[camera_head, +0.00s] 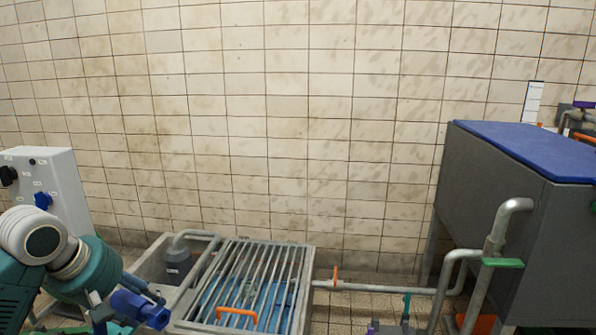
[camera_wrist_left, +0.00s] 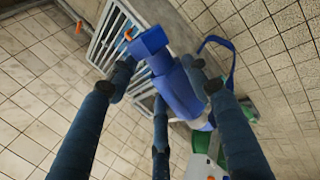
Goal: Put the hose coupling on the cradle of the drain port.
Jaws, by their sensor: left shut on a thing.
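The hose coupling (camera_head: 139,309) is a blue cylinder, low at the left in the head view. My left gripper (camera_head: 118,305) is shut on it and partly covers it. In the left wrist view the coupling (camera_wrist_left: 176,88) lies between the dark fingers of my left gripper (camera_wrist_left: 166,83), with a squared blue end pointing up to the left. A blue strap or loop (camera_wrist_left: 222,55) shows beside it. I cannot make out the drain port's cradle with certainty. My right gripper is not in view.
A sump with a metal grating (camera_head: 258,272) and orange handle (camera_head: 237,314) is right of my left gripper. A grey control box (camera_head: 46,190) stands at the left. A blue-topped grey tank (camera_head: 520,150) and pipes (camera_head: 497,232) fill the right. A low pipe (camera_head: 385,289) runs between.

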